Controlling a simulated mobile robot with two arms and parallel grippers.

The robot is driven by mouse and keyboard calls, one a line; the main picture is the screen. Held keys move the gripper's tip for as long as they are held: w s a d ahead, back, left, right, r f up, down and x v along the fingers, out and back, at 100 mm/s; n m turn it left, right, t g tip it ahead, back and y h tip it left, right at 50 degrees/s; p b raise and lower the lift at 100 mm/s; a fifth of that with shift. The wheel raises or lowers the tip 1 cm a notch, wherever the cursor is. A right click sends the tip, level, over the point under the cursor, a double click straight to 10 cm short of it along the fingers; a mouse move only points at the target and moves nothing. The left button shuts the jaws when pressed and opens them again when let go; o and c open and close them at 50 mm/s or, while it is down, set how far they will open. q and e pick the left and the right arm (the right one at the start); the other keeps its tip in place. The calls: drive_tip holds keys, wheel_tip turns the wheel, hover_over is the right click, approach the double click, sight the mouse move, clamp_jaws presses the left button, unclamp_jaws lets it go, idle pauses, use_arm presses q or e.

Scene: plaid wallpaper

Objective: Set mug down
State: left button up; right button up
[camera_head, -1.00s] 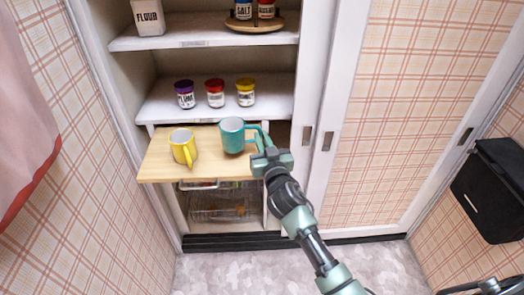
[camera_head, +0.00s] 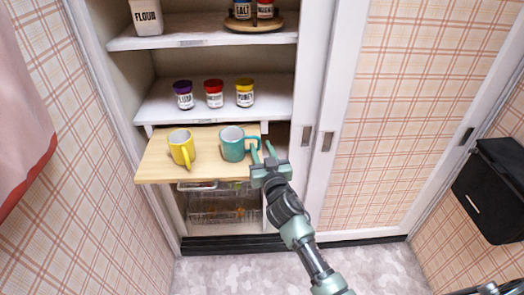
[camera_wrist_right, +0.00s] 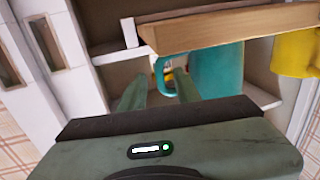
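The teal mug (camera_head: 232,146) stands upright on the pull-out wooden board (camera_head: 162,176), near the board's right end. Its handle faces right, toward my right gripper (camera_head: 262,150). The right gripper is open, with its two fingers apart at the handle. In the right wrist view the teal mug (camera_wrist_right: 215,72) shows beyond the fingers of the right gripper (camera_wrist_right: 160,90), which are spread with a gap between them. The handle lies just past or between the fingertips; I cannot tell if they touch. My left gripper is not in view.
A yellow mug (camera_head: 181,147) stands on the board left of the teal mug. Several jars, such as the red-lidded jar (camera_head: 214,94), stand on the shelf above. A wire basket (camera_head: 222,207) is below the board. The cabinet's door frame (camera_head: 318,120) is close on the right.

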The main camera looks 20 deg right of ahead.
drive_tip(key=shift+s+r, duration=0.1)
drive_tip(key=shift+r, duration=0.05)
drive_tip(key=s+a+p, duration=0.1)
drive_tip(key=s, duration=1)
drive_tip(key=shift+s+p, duration=0.3)
drive_tip(key=shift+s, duration=0.1)
drive_tip(key=s+a+f+n+g+y, duration=0.1)
drive_tip(key=s+f+g, duration=0.25)
drive_tip(key=f, duration=0.75)
drive_tip(key=s+a+f+g, duration=0.15)
drive_tip(key=s+f, duration=0.35)
drive_tip(key=f, duration=0.7)
drive_tip(key=s+a+f+n+g+y, duration=0.1)
drive_tip(key=s+f+g, duration=0.25)
drive_tip(key=f, duration=0.75)
drive_tip(key=s+d+f+g, duration=0.2)
drive_tip(key=s+f, duration=0.4)
drive_tip(key=s, duration=0.5)
drive_tip(key=s+d+f+n+g, duration=0.1)
drive_tip(key=s+d+f+g, duration=0.1)
drive_tip(key=s+f, duration=0.5)
drive_tip(key=s+d+f+g, duration=0.2)
drive_tip(key=s+f+g, duration=0.2)
drive_tip(key=s, duration=1.3)
wheel_tip(320, 180, down, 3)
drive_tip(key=shift+s+f, duration=0.1)
drive_tip(key=shift+s, duration=0.05)
